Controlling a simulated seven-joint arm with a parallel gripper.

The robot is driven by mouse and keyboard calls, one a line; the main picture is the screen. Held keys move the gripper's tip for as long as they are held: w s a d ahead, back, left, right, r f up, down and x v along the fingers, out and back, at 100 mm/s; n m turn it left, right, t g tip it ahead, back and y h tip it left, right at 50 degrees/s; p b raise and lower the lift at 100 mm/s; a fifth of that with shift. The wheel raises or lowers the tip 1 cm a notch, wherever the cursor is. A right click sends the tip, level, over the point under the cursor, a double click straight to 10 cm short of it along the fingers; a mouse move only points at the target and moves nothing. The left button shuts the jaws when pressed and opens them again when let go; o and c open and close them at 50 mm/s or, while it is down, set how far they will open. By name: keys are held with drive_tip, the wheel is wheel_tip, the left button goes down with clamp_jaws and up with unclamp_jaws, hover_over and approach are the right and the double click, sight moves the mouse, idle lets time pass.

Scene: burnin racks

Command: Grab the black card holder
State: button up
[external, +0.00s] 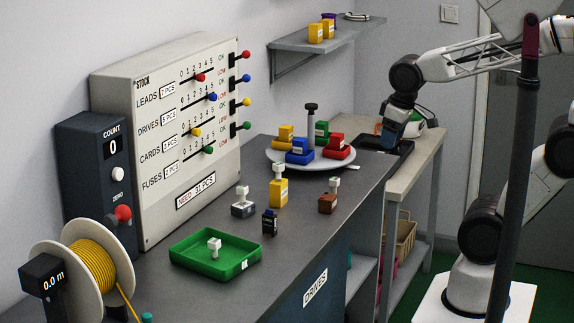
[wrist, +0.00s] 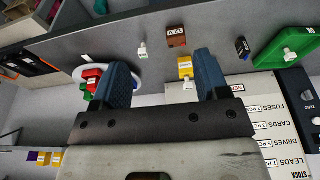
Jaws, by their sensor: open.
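My gripper (external: 392,137) is at the far right end of the counter, well away from the block. In the wrist view its two blue fingers (wrist: 162,78) are wide apart with nothing held between them.
A yellow block (external: 278,193), grey block (external: 243,209) and brown block (external: 328,204), with white knobs, stand near the black one. A green tray (external: 190,262) lies in front. A round plate (external: 283,163) with coloured blocks and a post (external: 311,130) stands between my gripper and them.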

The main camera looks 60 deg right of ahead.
drive_tip(key=n+g, duration=0.3)
drive_tip(key=n, duration=1.4)
hover_over(269, 213)
wheel_tip(269, 213, down, 12)
drive_tip(key=shift+s+d+r, duration=0.1)
drive_tip(key=shift+d+r, duration=0.05)
drive_tip(key=shift+r, duration=0.1)
drive_tip(key=shift+a+f, duration=0.25)
drive_tip(key=shift+f, duration=1.3)
